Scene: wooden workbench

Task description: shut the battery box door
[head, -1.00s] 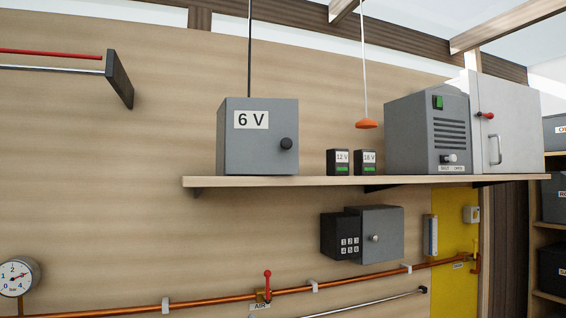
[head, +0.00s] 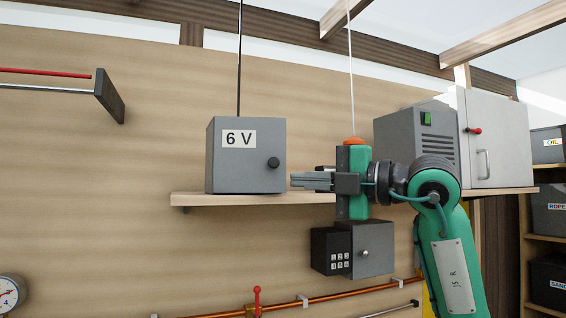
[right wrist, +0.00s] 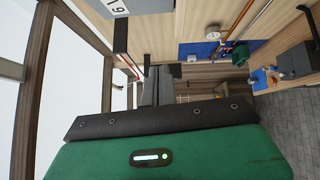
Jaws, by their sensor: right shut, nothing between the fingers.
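The grey battery box (head: 226,160), labelled 6 V, stands on the wooden shelf. Its front door (head: 250,170) has a black knob (head: 273,163) near the right edge. The door looks about flush with the box; I cannot tell whether a small gap is there. My right gripper (head: 293,181) is shut and empty, its fingers pointing left, close to the box's right edge in the picture. Contact cannot be made out. The gripper fingers (right wrist: 157,86) also show in the right wrist view. My left gripper is not in view.
The shelf (head: 240,199) runs behind my right arm. An orange hanging piece (head: 354,141) and a grey vented machine (head: 405,135) are near the arm. A keypad box (head: 372,250) hangs below.

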